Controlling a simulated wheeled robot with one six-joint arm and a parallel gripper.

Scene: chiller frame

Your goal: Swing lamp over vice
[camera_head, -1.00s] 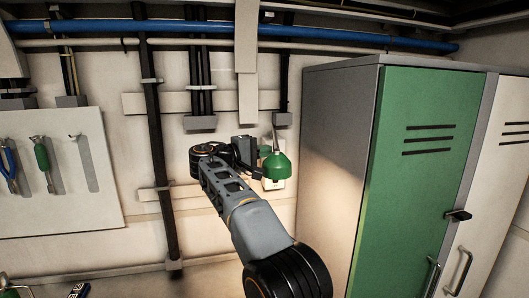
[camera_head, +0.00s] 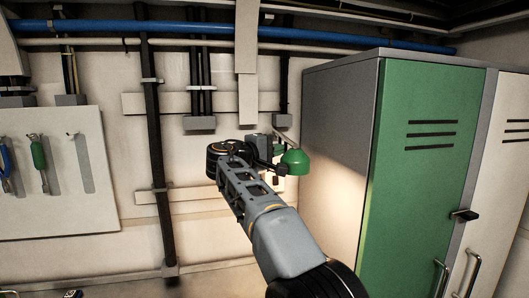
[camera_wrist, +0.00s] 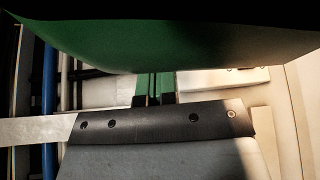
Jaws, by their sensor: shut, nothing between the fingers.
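The green lamp shade (camera_head: 294,163) hangs near the back wall, just left of the lockers, and casts light on the locker side. It also fills the top of the wrist view (camera_wrist: 170,40), very close to the camera. My gripper (camera_head: 268,167) is at the shade's left side, partly hidden by my own arm. In the wrist view my gripper's fingers (camera_wrist: 154,84) are together with nothing between them, and the shade covers the area just beyond. I cannot tell whether they touch the shade. The vice cannot be made out in either view.
A grey locker cabinet with a green door (camera_head: 415,180) stands close on the right. A tool board (camera_head: 60,205) hangs at the left. A dark vertical pipe (camera_head: 157,150) and a blue pipe (camera_head: 330,35) run along the wall. Wall space left of my arm is open.

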